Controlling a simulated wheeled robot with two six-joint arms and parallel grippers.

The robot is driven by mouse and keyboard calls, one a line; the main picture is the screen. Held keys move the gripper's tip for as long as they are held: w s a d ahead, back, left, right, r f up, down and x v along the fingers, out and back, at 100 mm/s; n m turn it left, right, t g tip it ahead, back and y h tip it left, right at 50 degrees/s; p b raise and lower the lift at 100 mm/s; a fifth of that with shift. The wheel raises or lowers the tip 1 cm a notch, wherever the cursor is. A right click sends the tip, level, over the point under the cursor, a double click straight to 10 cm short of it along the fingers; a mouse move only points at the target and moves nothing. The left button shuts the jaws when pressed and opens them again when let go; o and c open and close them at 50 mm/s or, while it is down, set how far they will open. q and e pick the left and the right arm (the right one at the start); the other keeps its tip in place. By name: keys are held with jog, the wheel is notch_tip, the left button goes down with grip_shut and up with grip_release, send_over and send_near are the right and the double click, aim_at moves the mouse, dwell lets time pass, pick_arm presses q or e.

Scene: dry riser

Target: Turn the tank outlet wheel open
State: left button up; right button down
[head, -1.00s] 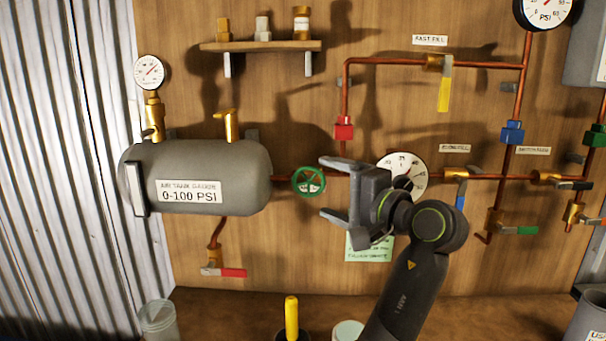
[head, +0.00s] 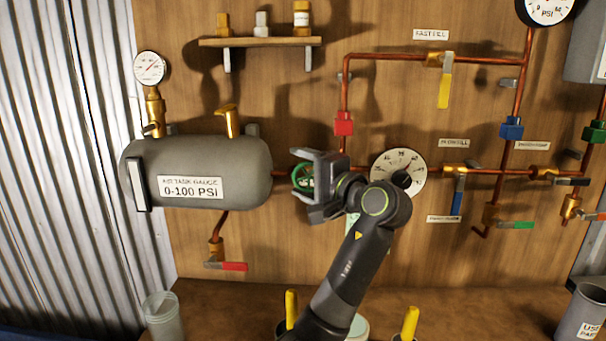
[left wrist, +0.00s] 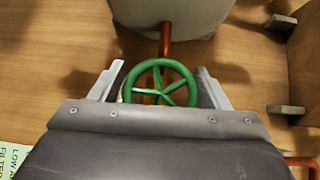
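The tank outlet wheel (head: 302,178) is a green spoked handwheel on the copper pipe just right of the grey tank (head: 205,165). In the left wrist view the wheel (left wrist: 160,82) sits between my two fingers, with its whole upper rim in sight. My left gripper (head: 300,176) is open and straddles the wheel from the right. In the left wrist view my left gripper (left wrist: 160,86) shows a finger on each side of the rim; the left finger is very near it, and I cannot tell if it touches. My right gripper is not in view.
A round dial gauge (head: 398,172) is just right of my left gripper. A red fitting (head: 344,124) is above it. The red-handled drain valve (head: 228,266) hangs under the tank. Yellow-handled items (head: 410,323) and a clear jar (head: 162,315) stand on the bench below.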

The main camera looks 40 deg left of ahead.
pick_arm(q)
jog(key=c, duration=0.7)
jog(key=shift+r+p, duration=0.15)
jog(key=shift+p, duration=0.2)
jog(key=n+h+p, duration=0.2)
jog(key=p, duration=0.2)
jog(key=shift+g+h, duration=0.3)
jog(key=shift+h, duration=0.1)
jog(key=shift+f+n+h+p, duration=0.2)
jog(key=shift+n+h+p, duration=0.25)
jog(key=shift+p, duration=0.4)
jog(key=shift+f+n, duration=0.2)
jog(key=shift+n, duration=0.05)
jog(key=o, duration=1)
